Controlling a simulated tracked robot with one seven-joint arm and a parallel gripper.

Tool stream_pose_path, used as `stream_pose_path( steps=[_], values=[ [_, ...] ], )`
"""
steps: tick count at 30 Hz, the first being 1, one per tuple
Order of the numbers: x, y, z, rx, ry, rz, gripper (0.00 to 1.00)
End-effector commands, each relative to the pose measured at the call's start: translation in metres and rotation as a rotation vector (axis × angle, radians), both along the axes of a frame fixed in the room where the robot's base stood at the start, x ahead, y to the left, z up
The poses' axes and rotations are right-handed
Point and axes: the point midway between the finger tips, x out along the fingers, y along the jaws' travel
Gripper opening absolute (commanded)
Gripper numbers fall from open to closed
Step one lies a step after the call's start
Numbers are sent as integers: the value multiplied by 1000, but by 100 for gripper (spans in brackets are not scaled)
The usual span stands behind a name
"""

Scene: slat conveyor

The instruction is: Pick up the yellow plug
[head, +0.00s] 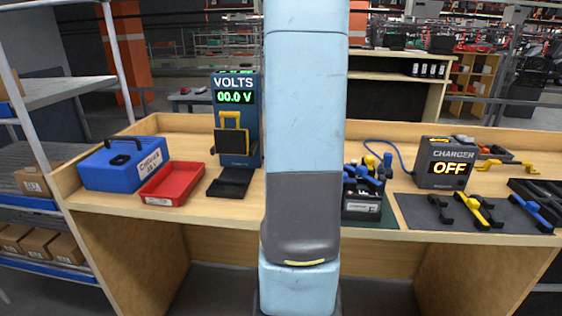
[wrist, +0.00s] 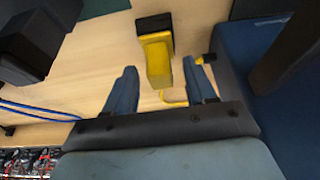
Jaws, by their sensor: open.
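The yellow plug (wrist: 157,60) lies on the wooden bench top in the wrist view. It is a yellow block with a black end. A yellow cord runs beside it toward the dark blue box at the right. My gripper (wrist: 160,68) is open, its two blue fingers apart, with the plug's yellow body showing in the gap between them. I cannot tell how high the fingers are above the bench. In the head view my arm blocks the middle of the bench, and I cannot make out the plug there.
The blue volt meter (head: 237,80) and red tray (head: 171,184) are left of my arm. A black battery (head: 361,207) and the charger (head: 446,160) are to the right. A blue cable (wrist: 40,112) runs left of my fingers. Yellow and blue handled items lie on a grey mat (head: 425,217).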

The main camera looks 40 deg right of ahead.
Motion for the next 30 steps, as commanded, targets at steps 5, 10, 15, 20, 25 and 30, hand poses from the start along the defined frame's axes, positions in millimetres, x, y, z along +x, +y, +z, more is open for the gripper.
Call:
stream_pose_path(
  steps=[5,10,15,20,25,30],
  values=[
    [3,-3,-10,0,0,1,55],
    [3,-3,-11,0,0,1,55],
    [3,-3,-10,0,0,2,44],
    [3,-2,-10,0,0,2,28],
    [3,-2,-10,0,0,2,12],
    [3,-2,-10,0,0,2,0]
  ],
)
